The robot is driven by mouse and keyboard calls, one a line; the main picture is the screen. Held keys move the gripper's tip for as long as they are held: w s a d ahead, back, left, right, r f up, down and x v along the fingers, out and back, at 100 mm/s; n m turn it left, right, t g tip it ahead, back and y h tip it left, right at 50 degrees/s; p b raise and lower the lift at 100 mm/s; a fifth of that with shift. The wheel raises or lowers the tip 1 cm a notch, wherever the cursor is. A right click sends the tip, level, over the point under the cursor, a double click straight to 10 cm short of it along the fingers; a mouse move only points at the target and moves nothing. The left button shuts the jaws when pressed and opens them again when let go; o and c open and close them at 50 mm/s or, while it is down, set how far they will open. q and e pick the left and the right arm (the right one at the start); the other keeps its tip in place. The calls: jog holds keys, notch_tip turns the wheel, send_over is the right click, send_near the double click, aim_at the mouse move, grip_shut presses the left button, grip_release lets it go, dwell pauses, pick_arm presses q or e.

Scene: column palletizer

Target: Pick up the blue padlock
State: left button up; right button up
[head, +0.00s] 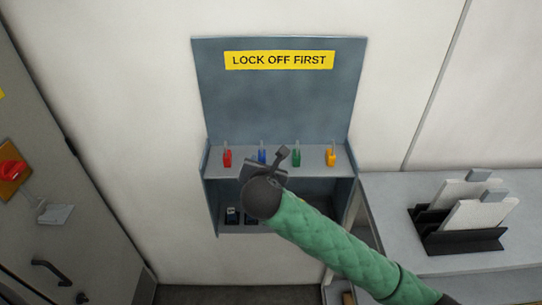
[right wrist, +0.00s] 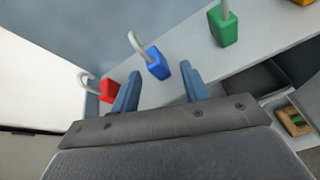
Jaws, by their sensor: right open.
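The blue padlock (head: 262,156) stands upright on the grey shelf of the lock-off station, between the red and green padlocks, with its light grey shackle up. My right gripper (head: 267,161) is in front of it, hiding its lower part in the head view. In the right wrist view, the blue padlock (right wrist: 158,67) shows just ahead of the gap between the two blue-grey fingers of my right gripper (right wrist: 159,76). The fingers are apart with nothing held between them. I cannot tell whether either one touches the padlock. My left gripper is not in view.
The red padlock (head: 227,158) is close on the left, near a finger in the wrist view. The green padlock (head: 297,158) and yellow padlock (head: 331,157) stand to the right. A backboard (head: 280,100) rises behind. A counter with a black rack (head: 455,238) is at right.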

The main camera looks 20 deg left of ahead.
aim_at(262, 156)
jog(key=n, duration=0.2)
jog(key=shift+a+r+n, duration=0.1)
jog(key=shift+n, duration=0.2)
jog(key=shift+s+n, duration=0.1)
jog(key=shift+n, duration=0.5)
jog(key=shift+w+a, duration=0.1)
jog(key=shift+w, duration=0.25)
jog(key=shift+p+x, duration=0.75)
jog(key=shift+x, duration=0.25)
jog(key=shift+w+a, duration=0.15)
jog(key=shift+a, duration=0.05)
jog(key=p+x, duration=0.3)
jog(key=x, duration=0.1)
jog(key=shift+w+a+r+p, duration=0.15)
jog(key=shift+w+p, duration=0.05)
jog(key=shift+p, duration=0.15)
jog(key=shift+w+f, duration=0.2)
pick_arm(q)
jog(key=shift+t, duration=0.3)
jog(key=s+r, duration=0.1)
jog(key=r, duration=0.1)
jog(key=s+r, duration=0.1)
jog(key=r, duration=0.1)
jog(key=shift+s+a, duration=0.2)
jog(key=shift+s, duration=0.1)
pick_arm(e)
jog(key=shift+c, duration=0.3)
